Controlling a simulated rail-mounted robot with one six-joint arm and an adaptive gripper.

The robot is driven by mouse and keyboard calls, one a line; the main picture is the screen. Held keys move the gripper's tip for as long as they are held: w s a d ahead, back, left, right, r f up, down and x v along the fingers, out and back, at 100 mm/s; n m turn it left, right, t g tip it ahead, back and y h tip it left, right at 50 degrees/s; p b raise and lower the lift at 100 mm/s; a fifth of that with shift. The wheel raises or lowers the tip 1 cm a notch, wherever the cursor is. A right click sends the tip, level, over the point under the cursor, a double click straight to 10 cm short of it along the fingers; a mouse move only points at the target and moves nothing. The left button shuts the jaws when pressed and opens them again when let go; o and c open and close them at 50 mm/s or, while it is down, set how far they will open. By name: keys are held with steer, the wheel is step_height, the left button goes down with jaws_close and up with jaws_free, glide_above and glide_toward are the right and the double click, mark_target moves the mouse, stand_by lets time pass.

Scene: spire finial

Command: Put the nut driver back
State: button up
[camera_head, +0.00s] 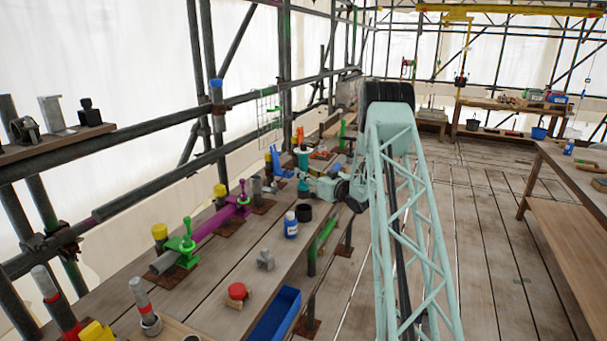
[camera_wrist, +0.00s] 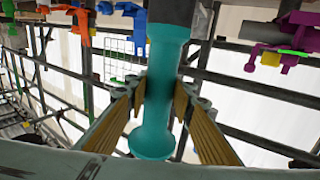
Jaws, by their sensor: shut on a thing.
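The nut driver, with a teal handle (camera_wrist: 158,80), stands between my gripper's two ridged fingers in the wrist view, and my gripper (camera_wrist: 158,110) is shut on it. The wrist view appears upside down, with a rounded teal end at the bottom and a dark grey cylindrical part at the top. In the head view a teal upright shape (camera_head: 302,162), which looks like the same handle, is just left of my gripper (camera_head: 312,185), over the left bench. The driver's lower end and any holder for it cannot be made out there.
A black cup (camera_head: 304,213) and a blue-and-white bottle (camera_head: 291,225) stand on the bench nearby. A purple pipe with a green clamp (camera_head: 183,245), a red-topped block (camera_head: 236,292) and a blue tray (camera_head: 274,317) are nearer. Scaffold tubes (camera_head: 200,120) run along the left.

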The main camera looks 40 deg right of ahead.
mark_target(304, 197)
steer(key=shift+f+b, duration=3.8)
steer(key=shift+f, duration=1.9)
steer(key=o, duration=1.8)
steer(key=shift+f, duration=0.1)
steer(key=shift+c, duration=0.2)
steer(key=shift+f+b, duration=0.6)
steer(key=shift+s, duration=0.2)
steer(key=s+b, duration=0.1)
steer(key=s, duration=0.7)
steer(key=shift+s, duration=0.3)
